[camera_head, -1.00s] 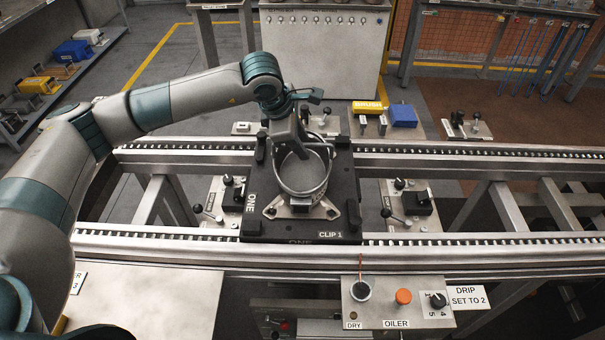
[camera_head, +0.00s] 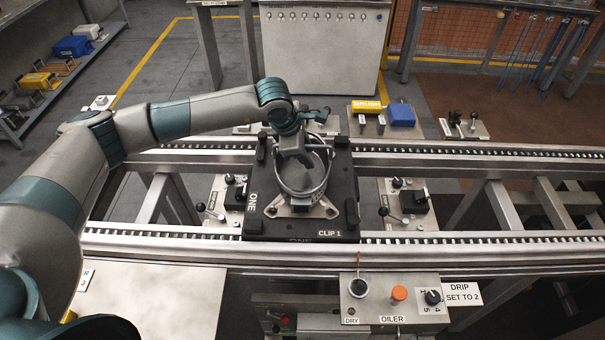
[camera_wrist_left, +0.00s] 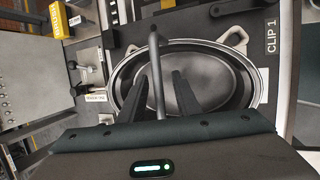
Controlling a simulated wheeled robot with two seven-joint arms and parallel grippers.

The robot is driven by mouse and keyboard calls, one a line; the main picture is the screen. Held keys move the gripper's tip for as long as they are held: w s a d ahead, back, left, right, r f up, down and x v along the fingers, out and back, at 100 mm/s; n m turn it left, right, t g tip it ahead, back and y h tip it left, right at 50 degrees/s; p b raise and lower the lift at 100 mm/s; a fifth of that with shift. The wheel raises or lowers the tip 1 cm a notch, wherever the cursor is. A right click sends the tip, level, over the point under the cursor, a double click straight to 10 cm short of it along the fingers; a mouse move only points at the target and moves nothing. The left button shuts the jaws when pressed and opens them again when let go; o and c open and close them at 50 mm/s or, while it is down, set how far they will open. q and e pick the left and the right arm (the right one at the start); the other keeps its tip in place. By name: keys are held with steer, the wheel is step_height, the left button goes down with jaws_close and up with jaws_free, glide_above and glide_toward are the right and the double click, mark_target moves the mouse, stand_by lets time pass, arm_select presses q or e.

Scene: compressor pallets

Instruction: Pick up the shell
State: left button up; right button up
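The shell (camera_head: 303,192) is a round, open-topped grey metal vessel with feet, upright on the black pallet (camera_head: 257,229) marked ONE and CLIP 1. In the left wrist view the shell (camera_wrist_left: 222,80) is an oval opening, with a thin grey bail handle (camera_wrist_left: 156,62) rising across it. My left gripper (camera_head: 302,160) is over the shell's opening, pointing down. In the left wrist view its two dark fingers (camera_wrist_left: 161,80) are apart, with the handle between them and a visible gap. The fingers hide part of the shell's inside. My right gripper is not in view.
The pallet sits across two conveyor rails (camera_head: 480,238). Lever fixtures (camera_head: 405,201) stand on both sides of it. A blue block (camera_head: 402,114) and a yellow block (camera_head: 367,107) lie behind. An oiler box (camera_head: 385,305) is in front.

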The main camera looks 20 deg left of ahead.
arm_select(q)
jaws_close()
stand_by(1.4)
steer(key=shift+w+r, duration=0.1)
steer(key=shift+r, duration=0.1)
